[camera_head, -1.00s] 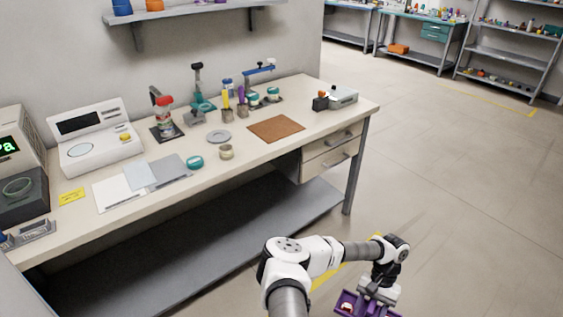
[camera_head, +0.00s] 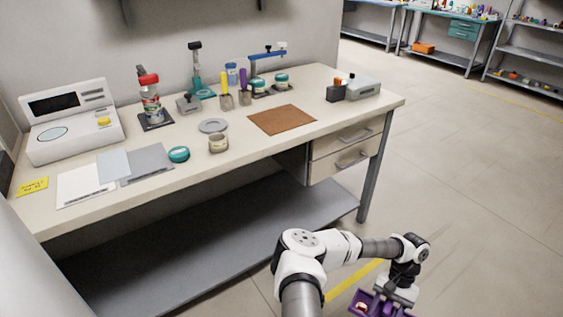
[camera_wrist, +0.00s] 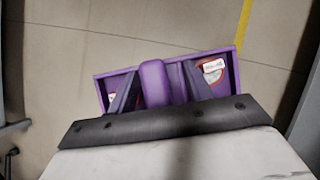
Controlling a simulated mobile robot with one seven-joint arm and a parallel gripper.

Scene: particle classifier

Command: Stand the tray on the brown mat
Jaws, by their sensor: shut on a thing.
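The purple tray (camera_wrist: 218,72) is held in my gripper (camera_wrist: 155,88), which is shut on its middle part. Small red and white items lie in the tray's compartments on both sides. In the head view the tray (camera_head: 362,304) shows at the bottom edge, partly cut off, over the floor in front of the bench, with my gripper (camera_head: 388,300) above it. The brown mat (camera_head: 283,120) lies flat and bare on the bench top, well apart from the tray.
On the bench (camera_head: 250,143), a grey disc (camera_head: 213,126) and a small beige cup (camera_head: 219,144) stand left of the mat. A grey device (camera_head: 362,88) stands to its right. Tools and jars (camera_head: 258,86) stand behind it. Drawers (camera_head: 345,150) are under the bench's right end.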

